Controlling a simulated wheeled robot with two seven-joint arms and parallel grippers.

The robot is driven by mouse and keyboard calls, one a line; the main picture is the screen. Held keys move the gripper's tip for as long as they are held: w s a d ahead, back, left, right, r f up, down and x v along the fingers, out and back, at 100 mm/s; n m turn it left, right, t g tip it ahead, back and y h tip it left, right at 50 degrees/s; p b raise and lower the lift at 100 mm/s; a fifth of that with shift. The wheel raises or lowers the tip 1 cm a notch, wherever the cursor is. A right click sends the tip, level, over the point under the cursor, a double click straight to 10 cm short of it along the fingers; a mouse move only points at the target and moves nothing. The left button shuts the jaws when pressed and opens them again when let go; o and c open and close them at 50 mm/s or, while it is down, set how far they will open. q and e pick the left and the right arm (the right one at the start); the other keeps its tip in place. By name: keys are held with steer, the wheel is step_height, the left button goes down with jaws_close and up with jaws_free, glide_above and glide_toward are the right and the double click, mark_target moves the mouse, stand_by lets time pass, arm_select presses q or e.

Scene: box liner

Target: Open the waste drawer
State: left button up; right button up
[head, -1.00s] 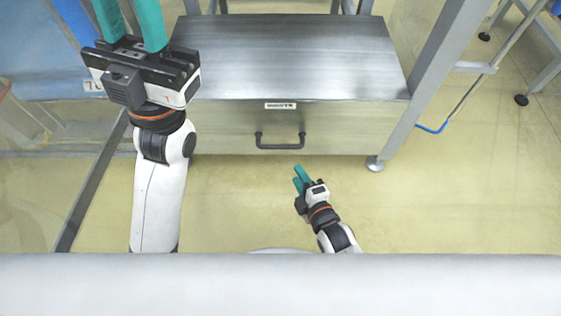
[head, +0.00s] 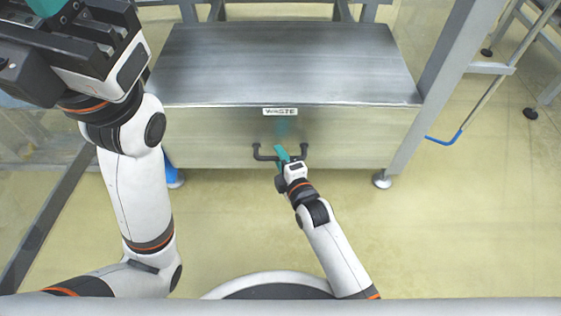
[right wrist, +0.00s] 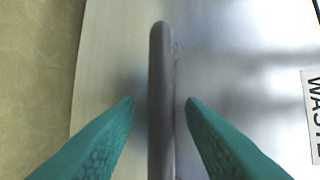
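The waste drawer (head: 350,138) is a metal front below a steel top and appears closed. Its WASTE label (head: 280,112) sits above a dark bar handle (head: 258,152). My right gripper (head: 281,153) is at the handle. In the right wrist view its two teal fingers (right wrist: 160,110) are apart, one on each side of the handle bar (right wrist: 161,85), with gaps visible on both sides. The label also shows at the right edge there (right wrist: 314,112). My left gripper (head: 60,15) is raised at the upper left; its fingertips are cut off by the frame.
The steel top (head: 290,65) above the drawer is bare. A metal frame post (head: 440,85) with a foot (head: 382,181) stands right of the drawer. The yellowish floor (head: 430,220) in front of the drawer is clear.

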steer(key=shift+w+a, duration=0.1)
steer(key=shift+w, duration=0.15)
jaws_close()
